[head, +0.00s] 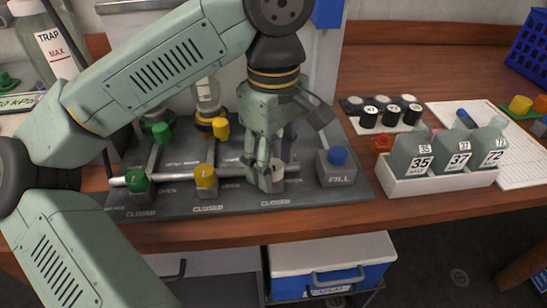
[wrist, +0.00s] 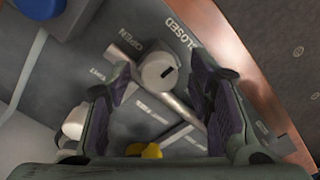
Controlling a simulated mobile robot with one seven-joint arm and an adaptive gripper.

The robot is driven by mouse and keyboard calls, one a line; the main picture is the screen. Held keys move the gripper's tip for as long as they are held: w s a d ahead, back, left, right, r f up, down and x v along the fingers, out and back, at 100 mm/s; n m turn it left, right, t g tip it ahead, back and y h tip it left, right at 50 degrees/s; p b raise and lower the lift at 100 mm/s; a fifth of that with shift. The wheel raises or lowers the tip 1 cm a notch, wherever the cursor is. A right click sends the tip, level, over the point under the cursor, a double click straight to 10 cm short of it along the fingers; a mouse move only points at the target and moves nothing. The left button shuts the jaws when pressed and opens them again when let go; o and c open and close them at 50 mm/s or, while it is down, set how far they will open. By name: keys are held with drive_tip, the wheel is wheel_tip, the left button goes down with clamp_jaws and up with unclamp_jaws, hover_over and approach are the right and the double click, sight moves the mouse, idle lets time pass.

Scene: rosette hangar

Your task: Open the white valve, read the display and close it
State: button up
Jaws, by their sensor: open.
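The white valve (wrist: 155,68) shows in the wrist view as a round pale knob with a dark mark, on a metal pipe. The words OPEN and CLOSED are printed on the panel beside it; I cannot tell which one it is set to. My gripper (head: 266,180) is open, pointing down over the valve, with its fingers on either side of the knob in the wrist view. Contact is not clear. In the head view the gripper hides most of the valve. A readout ending in kPa (head: 20,102) is cut off at the left edge.
A green valve (head: 137,181) and a yellow valve (head: 205,176) stand left on the same panel (head: 240,200). A blue FILL knob (head: 338,156) stands right. Further right are a white rack (head: 440,184) of numbered bottles and several black-and-white caps (head: 390,112).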

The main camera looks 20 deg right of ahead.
sight(274, 165)
wheel_tip(274, 165, up, 12)
idle(0.6)
idle(0.4)
